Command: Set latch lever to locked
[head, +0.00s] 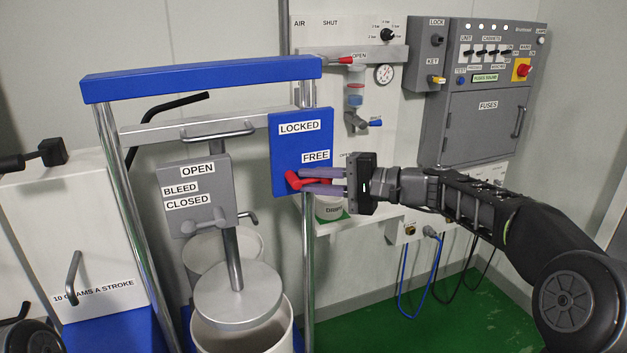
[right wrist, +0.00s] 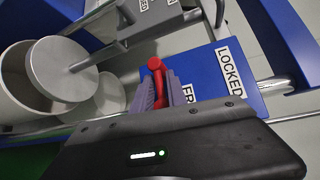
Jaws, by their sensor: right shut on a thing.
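The latch lever (head: 294,181) is red and sits at the lower part of a blue plate (head: 285,160) labelled LOCKED above and FREE below. In the head view the lever lies near the FREE label, below the LOCKED label. My right gripper (head: 318,181) comes from the right and is shut on the lever. The right wrist view shows the red lever (right wrist: 156,72) between the purple fingers (right wrist: 160,95), its rounded end sticking out past them. The fingers hide part of the lever.
A blue top bar (head: 200,78) on chrome posts frames the pump. A grey plate (head: 195,195) labelled OPEN, BLEED, CLOSED stands left of the blue plate. A drum (head: 245,335) with a round follower plate (head: 238,295) is below. The green floor at right is partly free.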

